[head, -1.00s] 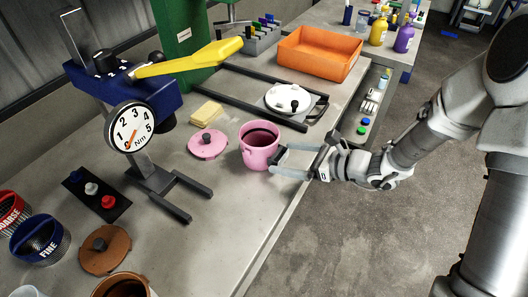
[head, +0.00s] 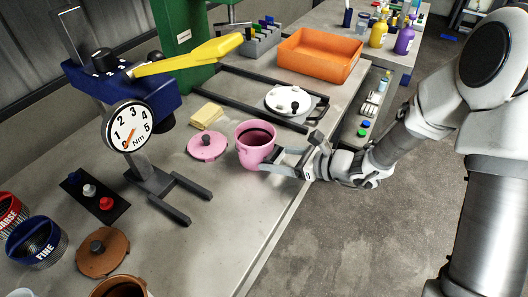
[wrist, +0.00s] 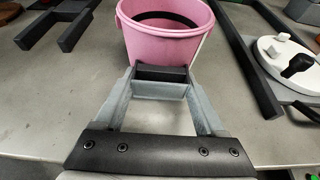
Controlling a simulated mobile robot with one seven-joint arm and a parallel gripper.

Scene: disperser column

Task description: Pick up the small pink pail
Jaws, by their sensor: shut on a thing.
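The small pink pail (head: 254,150) stands near the right edge of the grey bench in the head view. Its open top and dark inner band show in the wrist view (wrist: 165,45). My gripper (head: 268,162) reaches in from the right, low on the pail's near right side. In the wrist view its fingertips (wrist: 161,80) meet at the pail's outer wall, and it is shut on the pail. The exact part between the fingertips is hidden. I cannot tell whether the pail's base is off the bench.
A pink lid (head: 208,146) and a yellow sponge (head: 206,116) lie left of and behind the pail. A black frame (head: 240,92) and white lid (head: 290,101) are behind. A torque stand (head: 150,175) stands left. Bare bench (head: 215,235) lies in front.

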